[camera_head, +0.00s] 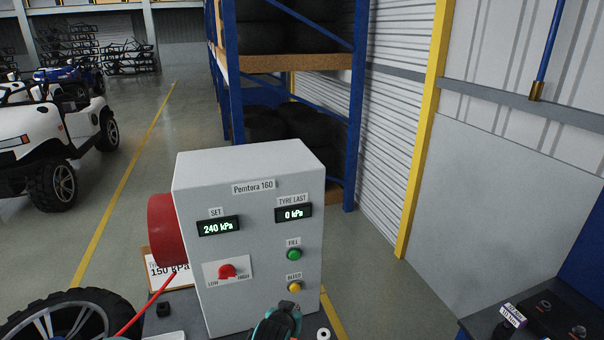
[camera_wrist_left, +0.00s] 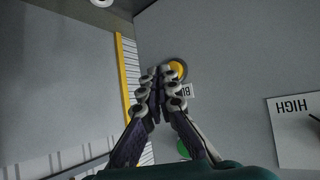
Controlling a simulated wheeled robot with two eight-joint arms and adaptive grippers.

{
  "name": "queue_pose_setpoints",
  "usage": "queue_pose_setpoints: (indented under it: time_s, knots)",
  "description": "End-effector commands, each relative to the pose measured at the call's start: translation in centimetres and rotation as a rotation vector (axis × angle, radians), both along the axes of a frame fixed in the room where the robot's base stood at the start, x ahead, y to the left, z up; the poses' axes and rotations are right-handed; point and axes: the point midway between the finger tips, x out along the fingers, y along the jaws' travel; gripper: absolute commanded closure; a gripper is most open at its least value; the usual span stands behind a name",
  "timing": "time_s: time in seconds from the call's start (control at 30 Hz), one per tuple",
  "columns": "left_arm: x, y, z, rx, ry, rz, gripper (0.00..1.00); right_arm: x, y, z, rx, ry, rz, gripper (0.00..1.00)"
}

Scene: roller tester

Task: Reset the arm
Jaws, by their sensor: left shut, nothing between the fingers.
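My left gripper (camera_head: 289,306) is at the bottom of the head view, low in front of the grey Pentora 160 box (camera_head: 250,262). In the left wrist view my left gripper (camera_wrist_left: 161,76) has its fingers closed together with nothing between them. Its tips overlap part of the yellow BLEED button (camera_wrist_left: 177,69). In the head view the BLEED button (camera_head: 294,287) shows just above the gripper; contact cannot be told. The green FILL button (camera_head: 294,254) is above it. The displays read SET 240 kPa (camera_head: 218,227) and TYRE LAST 0 kPa (camera_head: 294,212). My right gripper is not in view.
A red LOW/HIGH knob (camera_head: 227,271) is on the box front. A red drum (camera_head: 164,230) with a red hose is at its left side, near a wheel (camera_head: 68,318). A blue tyre rack (camera_head: 357,110) stands behind. A dark bench (camera_head: 545,310) is at right.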

Motion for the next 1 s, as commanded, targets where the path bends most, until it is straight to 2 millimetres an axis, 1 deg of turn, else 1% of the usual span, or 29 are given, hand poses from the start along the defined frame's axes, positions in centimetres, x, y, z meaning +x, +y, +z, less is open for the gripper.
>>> queue_pose_setpoints:
  time_s: [0.03,0.1,0.17,0.2,0.27,0.37,0.4,0.47,0.5,0.6,0.7,0.83,0.9,1.0]
  knots:
    - [-1.1,1.5,1.4,0.005,0.016,0.017,1.0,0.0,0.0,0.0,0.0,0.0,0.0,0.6]
    - [-2.8,3.4,3.2,0.012,0.043,0.037,1.0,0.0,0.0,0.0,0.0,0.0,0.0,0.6]
    - [-4.4,5.0,4.6,0.017,0.066,0.054,1.0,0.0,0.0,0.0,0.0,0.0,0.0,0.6]
    - [-5.5,6.0,5.4,0.022,0.082,0.066,1.0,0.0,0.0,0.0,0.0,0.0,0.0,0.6]
    - [-7.4,7.4,6.4,0.025,0.105,0.081,1.0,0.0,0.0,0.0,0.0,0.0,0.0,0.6]
    - [-10.8,9.7,7.8,0.031,0.143,0.106,1.0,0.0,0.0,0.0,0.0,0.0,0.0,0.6]
    - [-12.2,10.5,8.2,0.033,0.158,0.116,1.0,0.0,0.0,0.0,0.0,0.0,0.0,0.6]
    - [-14.4,11.6,8.6,0.034,0.182,0.131,1.0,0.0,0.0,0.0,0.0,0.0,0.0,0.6]
    - [-15.9,12.2,8.8,0.035,0.197,0.139,1.0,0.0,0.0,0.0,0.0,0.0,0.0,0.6]
    - [-19.3,13.6,8.9,0.035,0.232,0.159,1.0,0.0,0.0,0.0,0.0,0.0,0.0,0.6]
    - [-21.9,14.4,8.7,0.034,0.259,0.172,1.0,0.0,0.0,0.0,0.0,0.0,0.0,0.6]
    - [-23.9,14.9,8.5,0.033,0.28,0.182,1.0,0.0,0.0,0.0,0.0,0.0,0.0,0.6]
    - [-24.4,15.1,8.4,0.034,0.286,0.184,1.0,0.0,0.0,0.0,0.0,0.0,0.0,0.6]
    - [-24.6,15.1,8.3,0.035,0.288,0.185,1.0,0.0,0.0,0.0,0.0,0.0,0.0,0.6]
